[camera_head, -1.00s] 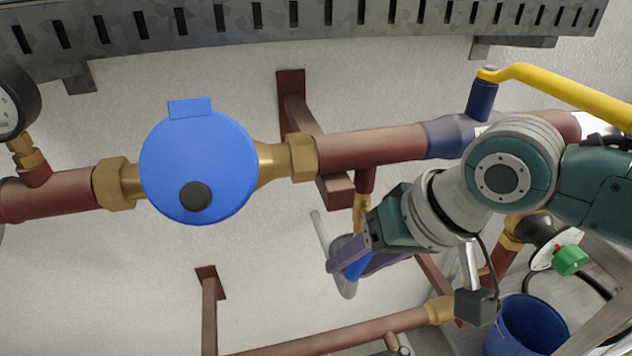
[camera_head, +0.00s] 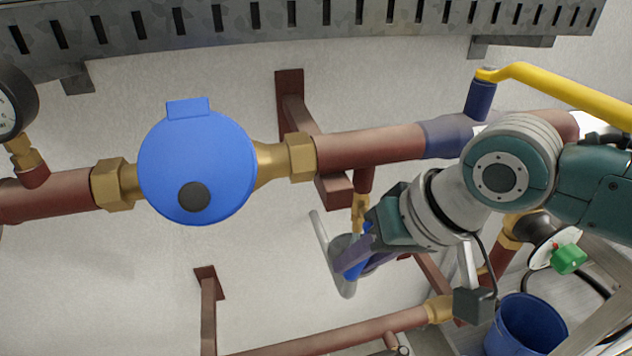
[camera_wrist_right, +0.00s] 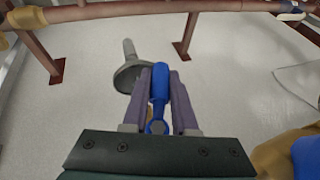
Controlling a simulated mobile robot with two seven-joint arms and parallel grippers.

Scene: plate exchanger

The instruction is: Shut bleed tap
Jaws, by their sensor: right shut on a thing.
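The bleed tap hangs under the red-brown main pipe, with a brass body (camera_head: 360,212) and a blue lever (camera_wrist_right: 160,82). My right gripper (camera_head: 352,264) is at the lever, below the pipe. In the right wrist view its two purple fingers (camera_wrist_right: 160,95) lie on either side of the blue lever, shut on it. The lever points away from my wrist between the fingers. In the head view the fingers and wrist hide much of the lever. My left gripper is not in view.
A grey cup with a pipe stub (camera_head: 322,240) sits just behind the fingers. A blue round meter (camera_head: 200,150) is on the main pipe at left. A yellow lever (camera_head: 560,82) is above my right arm. A blue bucket (camera_head: 528,325) stands at lower right.

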